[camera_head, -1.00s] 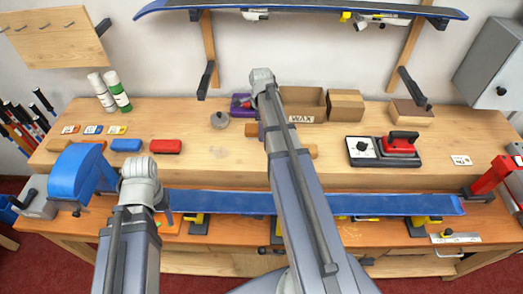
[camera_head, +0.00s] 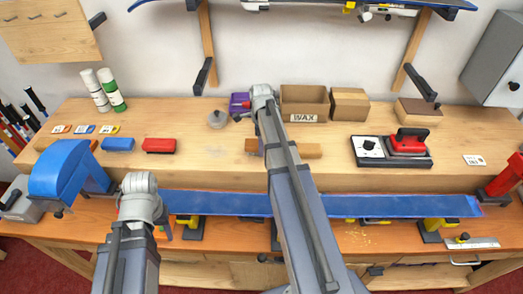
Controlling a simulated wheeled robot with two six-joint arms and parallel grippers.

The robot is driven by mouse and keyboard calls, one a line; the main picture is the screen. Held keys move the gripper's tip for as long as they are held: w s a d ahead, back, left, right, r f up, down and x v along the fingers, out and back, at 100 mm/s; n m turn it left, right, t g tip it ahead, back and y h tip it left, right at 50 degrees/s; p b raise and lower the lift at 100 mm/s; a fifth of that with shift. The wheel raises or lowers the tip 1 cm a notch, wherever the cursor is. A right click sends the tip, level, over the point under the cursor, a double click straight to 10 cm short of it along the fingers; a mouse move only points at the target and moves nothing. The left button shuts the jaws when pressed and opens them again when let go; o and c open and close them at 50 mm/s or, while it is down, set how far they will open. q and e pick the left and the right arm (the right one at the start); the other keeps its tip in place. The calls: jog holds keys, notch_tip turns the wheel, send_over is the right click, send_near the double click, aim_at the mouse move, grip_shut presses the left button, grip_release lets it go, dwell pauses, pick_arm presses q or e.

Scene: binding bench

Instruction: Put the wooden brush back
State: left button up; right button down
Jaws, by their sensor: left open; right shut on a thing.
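The wooden brush (camera_head: 307,150), a light tan bar, shows on both sides of my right arm over the raised back shelf. It lies almost level across the picture. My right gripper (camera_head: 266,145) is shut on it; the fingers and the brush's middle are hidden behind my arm. I cannot tell whether the brush touches the shelf. My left gripper (camera_head: 140,208) is open at the front left, apart from the brush, by the left end of the blue ski; its fingers are mostly hidden by its wrist.
A red brush (camera_head: 159,146) and a blue brush (camera_head: 118,144) stand left on the shelf (camera_head: 205,165). A WAX box (camera_head: 304,103) and a grey round lid (camera_head: 217,119) are behind. A red iron (camera_head: 409,142) is right. The blue ski (camera_head: 400,206) lies in front. Shelf room is clear between red and wooden brushes.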

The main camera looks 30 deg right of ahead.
pick_arm(q)
jog(key=shift+f, duration=0.25)
pick_arm(e)
jog(key=shift+f, duration=0.3)
jog(key=shift+f, duration=0.15)
pick_arm(q)
jog(key=shift+f, duration=0.15)
pick_arm(e)
jog(key=shift+c, duration=0.5)
grip_release()
pick_arm(q)
notch_tip(320, 180, up, 12)
jog(key=p, duration=1.2)
pick_arm(e)
notch_tip(320, 180, up, 12)
jog(key=shift+r, duration=0.2)
